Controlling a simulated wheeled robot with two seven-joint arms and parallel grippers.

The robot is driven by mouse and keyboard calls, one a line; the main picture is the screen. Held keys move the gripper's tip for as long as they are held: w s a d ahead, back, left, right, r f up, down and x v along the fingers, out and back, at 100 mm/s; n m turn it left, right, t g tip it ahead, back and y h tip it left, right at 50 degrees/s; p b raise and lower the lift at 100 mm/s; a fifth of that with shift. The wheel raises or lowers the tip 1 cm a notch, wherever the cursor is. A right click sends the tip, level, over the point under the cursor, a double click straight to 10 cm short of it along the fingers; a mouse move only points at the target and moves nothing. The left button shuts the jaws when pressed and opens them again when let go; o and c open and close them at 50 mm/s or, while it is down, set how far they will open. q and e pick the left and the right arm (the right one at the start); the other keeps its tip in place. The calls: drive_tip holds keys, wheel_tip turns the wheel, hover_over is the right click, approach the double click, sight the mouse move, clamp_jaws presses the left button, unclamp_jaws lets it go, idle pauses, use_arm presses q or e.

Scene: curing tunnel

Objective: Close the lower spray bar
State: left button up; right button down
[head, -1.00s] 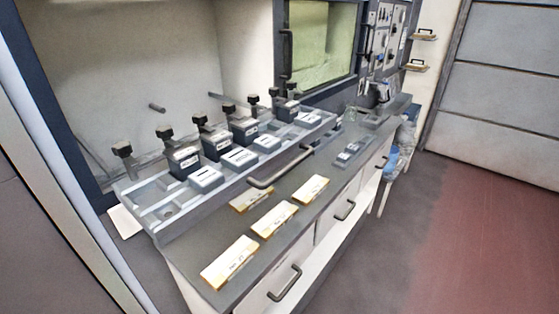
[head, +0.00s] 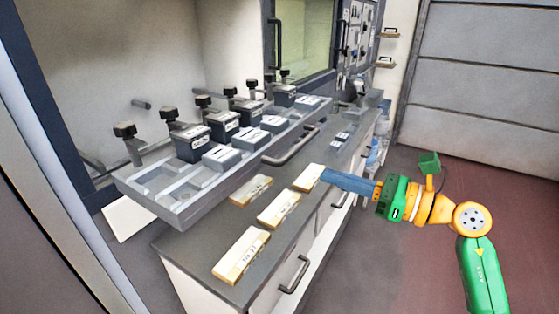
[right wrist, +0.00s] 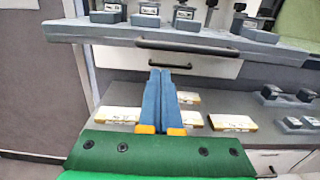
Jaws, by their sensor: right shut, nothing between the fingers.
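Short grey rods, such as this rod (head: 141,104), show inside the pale chamber. I cannot tell which part is the lower spray bar. The rack carries several dark and grey labelled blocks and has a dark bar handle (head: 290,147) on its front. My right gripper (head: 324,173) is over the counter, right of the rack; its blue fingers (right wrist: 161,72) are shut and empty, pointing toward the handle (right wrist: 187,47) in the wrist view. My left gripper is out of view.
The dark counter (head: 208,225) holds several yellow-and-white labelled blocks, one of them nearest (head: 241,255), and small grey blocks (head: 341,138). White drawers with dark handles (head: 294,275) are below. A glass window (head: 303,40) stands beyond. Open floor lies right.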

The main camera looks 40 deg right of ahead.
sight(273, 157)
drive_tip(key=p+x, duration=0.1)
drive_tip(key=x, duration=0.2)
drive_tip(key=p+x, duration=0.1)
drive_tip(key=x, duration=0.2)
drive_tip(key=p+x, duration=0.2)
drive_tip(key=x, duration=0.1)
drive_tip(key=shift+w+a+r, duration=0.25)
drive_tip(key=shift+w+a, duration=0.05)
drive_tip(key=shift+w, duration=0.05)
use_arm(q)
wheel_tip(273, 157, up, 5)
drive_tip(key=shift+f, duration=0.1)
use_arm(e)
drive_tip(key=shift+w+a+f, duration=0.1)
drive_tip(key=shift+w+f, duration=0.1)
drive_tip(key=shift+w, duration=0.1)
